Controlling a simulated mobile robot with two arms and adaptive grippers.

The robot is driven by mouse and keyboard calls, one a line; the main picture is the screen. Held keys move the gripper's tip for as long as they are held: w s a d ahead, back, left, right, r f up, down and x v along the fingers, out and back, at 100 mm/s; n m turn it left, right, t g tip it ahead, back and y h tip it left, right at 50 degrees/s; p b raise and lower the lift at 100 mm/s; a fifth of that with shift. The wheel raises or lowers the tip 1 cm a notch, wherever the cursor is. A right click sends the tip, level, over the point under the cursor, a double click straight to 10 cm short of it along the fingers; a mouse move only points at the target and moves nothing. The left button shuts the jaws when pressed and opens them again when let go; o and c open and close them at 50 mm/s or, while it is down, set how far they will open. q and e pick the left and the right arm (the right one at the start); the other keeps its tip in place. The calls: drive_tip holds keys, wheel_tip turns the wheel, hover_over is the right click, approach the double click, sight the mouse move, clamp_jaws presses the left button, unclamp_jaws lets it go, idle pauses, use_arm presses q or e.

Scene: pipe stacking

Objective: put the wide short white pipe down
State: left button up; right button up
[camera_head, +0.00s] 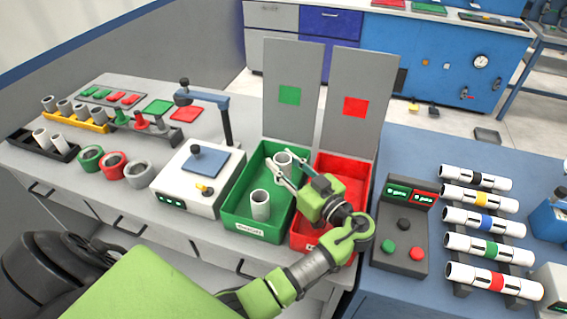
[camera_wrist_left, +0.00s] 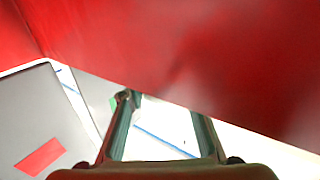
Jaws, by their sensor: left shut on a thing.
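My left gripper (camera_head: 278,168) reaches in over the green bin (camera_head: 237,222) from the right. Its fingers are shut on a wide short white pipe (camera_head: 284,159) at the far part of that bin. I cannot tell whether this pipe touches the bin floor. Another short white pipe (camera_head: 260,206) stands upright, nearer the front of the same bin. In the left wrist view, the two fingers (camera_wrist_left: 162,115) show apart below a large red surface, and the pipe is not clear there. My right gripper is out of view.
The red bin (camera_head: 298,237) adjoins the green one on the right, under my gripper's body. Tall grey panels (camera_head: 292,65) stand behind both. A white scale (camera_head: 175,190) is left of the green bin. A button box (camera_head: 403,250) and a rack of banded pipes stand right.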

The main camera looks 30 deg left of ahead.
use_arm(q)
drive_tip(key=shift+f+b, duration=0.35)
drive_tip(key=o, duration=1.1)
drive_tip(key=shift+r, duration=0.15)
